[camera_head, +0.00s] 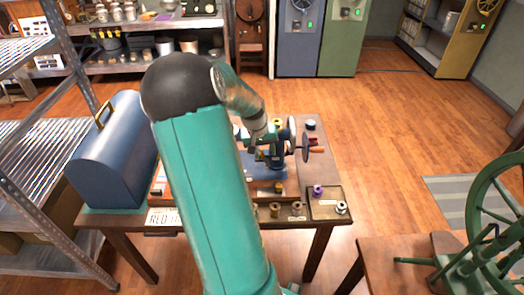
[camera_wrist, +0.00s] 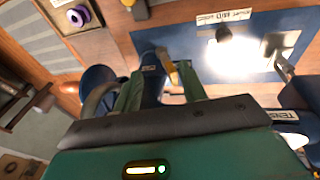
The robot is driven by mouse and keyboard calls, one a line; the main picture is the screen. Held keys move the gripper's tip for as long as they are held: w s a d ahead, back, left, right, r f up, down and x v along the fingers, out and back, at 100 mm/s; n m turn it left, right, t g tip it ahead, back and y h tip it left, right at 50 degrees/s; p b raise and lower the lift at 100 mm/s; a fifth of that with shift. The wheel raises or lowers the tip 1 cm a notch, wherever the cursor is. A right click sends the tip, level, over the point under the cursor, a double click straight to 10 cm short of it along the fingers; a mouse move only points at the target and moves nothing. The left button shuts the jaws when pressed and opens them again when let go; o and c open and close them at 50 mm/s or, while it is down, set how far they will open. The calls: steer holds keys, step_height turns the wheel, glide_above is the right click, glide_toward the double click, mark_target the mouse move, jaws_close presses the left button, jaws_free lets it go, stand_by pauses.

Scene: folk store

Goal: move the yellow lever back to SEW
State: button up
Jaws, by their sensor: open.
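The blue sewing machine (camera_head: 278,158) stands on the wooden table, partly hidden behind my arm. Its dark handwheel (camera_head: 306,147) is on the right side. In the wrist view the yellow lever (camera_wrist: 170,68) sticks up beside a dark blue part with a small label. My gripper (camera_wrist: 161,75) is open, its two green fingers on either side of the lever. I cannot tell whether either finger touches it. The lever's tip lies near the right finger. In the head view my fingers are hard to make out at the machine.
A blue domed case (camera_head: 117,150) stands at the table's left. A tray (camera_head: 326,214) with a purple spool (camera_head: 317,190) lies at the right front. A green spoked wheel (camera_head: 490,215) stands at the right. Open floor lies behind the table.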

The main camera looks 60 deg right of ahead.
steer(key=shift+s+d, duration=0.2)
steer(key=shift+s, duration=0.3)
steer(key=shift+s+d+f, duration=0.3)
steer(key=shift+s+f, duration=0.05)
steer(key=shift+s, duration=0.25)
steer(key=shift+s+d+f, duration=0.25)
steer(key=shift+s+f, duration=0.1)
steer(key=shift+s, duration=0.2)
steer(key=shift+w+r, duration=0.1)
steer(key=shift+w+r, duration=0.2)
steer(key=shift+r, duration=0.2)
